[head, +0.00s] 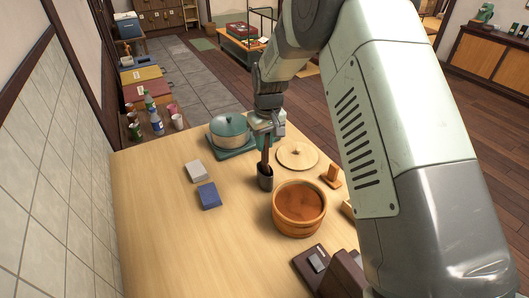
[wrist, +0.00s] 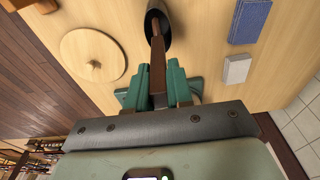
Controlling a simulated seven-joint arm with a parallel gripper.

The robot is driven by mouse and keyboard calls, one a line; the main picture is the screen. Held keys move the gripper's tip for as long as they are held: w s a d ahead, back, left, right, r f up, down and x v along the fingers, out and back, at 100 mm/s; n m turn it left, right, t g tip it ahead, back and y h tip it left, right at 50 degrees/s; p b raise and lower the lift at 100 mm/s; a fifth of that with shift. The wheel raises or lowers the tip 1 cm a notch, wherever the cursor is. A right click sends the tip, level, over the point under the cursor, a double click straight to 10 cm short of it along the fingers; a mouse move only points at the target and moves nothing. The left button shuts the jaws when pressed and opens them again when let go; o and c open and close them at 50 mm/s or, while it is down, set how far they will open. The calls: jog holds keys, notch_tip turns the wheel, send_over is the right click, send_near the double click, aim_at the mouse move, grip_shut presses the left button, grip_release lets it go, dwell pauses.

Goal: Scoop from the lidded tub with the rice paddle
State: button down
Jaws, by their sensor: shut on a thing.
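The round wooden tub (head: 299,222) stands open on the table, right of and nearer than my gripper. Its pale round lid (head: 297,155) lies flat on the table behind it, knob up; the lid also shows in the wrist view (wrist: 85,50). The dark brown rice paddle (wrist: 157,62) stands with its lower part inside a dark cylindrical holder (head: 265,183), which hides that end. My gripper (wrist: 156,88) is shut on the paddle's upper part, above the holder; in the head view my gripper (head: 266,133) is partly hidden by my arm.
A white block (head: 194,171) and a blue block (head: 208,195) lie to the left. The left table is clear.

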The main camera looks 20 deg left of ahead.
notch_tip(320, 180, up, 3)
jog(key=shift+r, duration=0.2)
jog(key=s+d+r+g+h, duration=0.1)
jog(key=s+d+r, duration=0.5)
jog(key=s+d, duration=0.4)
notch_tip(320, 180, down, 12)
jog(key=w+d, duration=0.1)
jog(key=shift+w+d+f, duration=0.15)
jog(key=shift+d+f, duration=0.1)
dwell(0.3)
jog(key=shift+d, duration=0.1)
dwell(0.4)
jog(key=shift+w+a, duration=0.1)
jog(key=shift+a, duration=0.1)
jog(key=shift+d, duration=0.1)
dwell(0.3)
dwell(0.6)
